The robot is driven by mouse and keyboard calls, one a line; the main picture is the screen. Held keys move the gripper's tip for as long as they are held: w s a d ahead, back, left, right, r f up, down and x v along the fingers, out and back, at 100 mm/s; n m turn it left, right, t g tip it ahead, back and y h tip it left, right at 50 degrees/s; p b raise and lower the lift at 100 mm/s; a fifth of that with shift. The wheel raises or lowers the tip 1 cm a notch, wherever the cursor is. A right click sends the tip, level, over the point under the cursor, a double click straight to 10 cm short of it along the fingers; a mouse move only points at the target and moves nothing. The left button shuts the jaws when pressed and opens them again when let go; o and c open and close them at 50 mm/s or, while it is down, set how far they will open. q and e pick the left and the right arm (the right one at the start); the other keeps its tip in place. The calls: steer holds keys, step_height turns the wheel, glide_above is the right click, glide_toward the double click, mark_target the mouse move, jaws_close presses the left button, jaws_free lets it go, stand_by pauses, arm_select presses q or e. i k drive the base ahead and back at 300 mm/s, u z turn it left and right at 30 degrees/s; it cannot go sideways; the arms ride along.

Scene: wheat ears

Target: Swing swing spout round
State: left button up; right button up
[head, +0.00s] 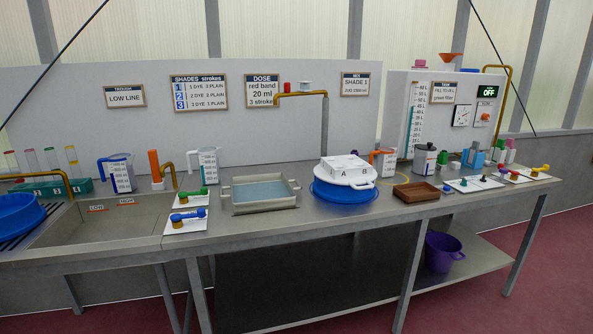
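A brass spout (301,94) sits atop a thin grey post (325,135) behind the bench. Its arm runs level to the left of the post, and its short end turns down over the area behind the grey basin. A second, low brass spout (169,168) curves beside an orange upright (154,166) at the back of the trough. A tall brass pipe (509,90) arches at the right panel. I cannot tell for sure which of these is the swing spout. Neither of my grippers is in view.
The bench holds a sunken trough (110,222), a grey basin of bluish liquid (264,192), a white lidded blue tub (345,192), a brown tray (416,193), measuring jugs (120,172) and small valves on white plates (187,215). Bare bench shows along the front. A purple bucket (443,252) stands below.

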mark_target(304, 90)
steer(key=z, duration=0.35)
steer(key=i, duration=1.5)
steer(key=z, duration=0.4)
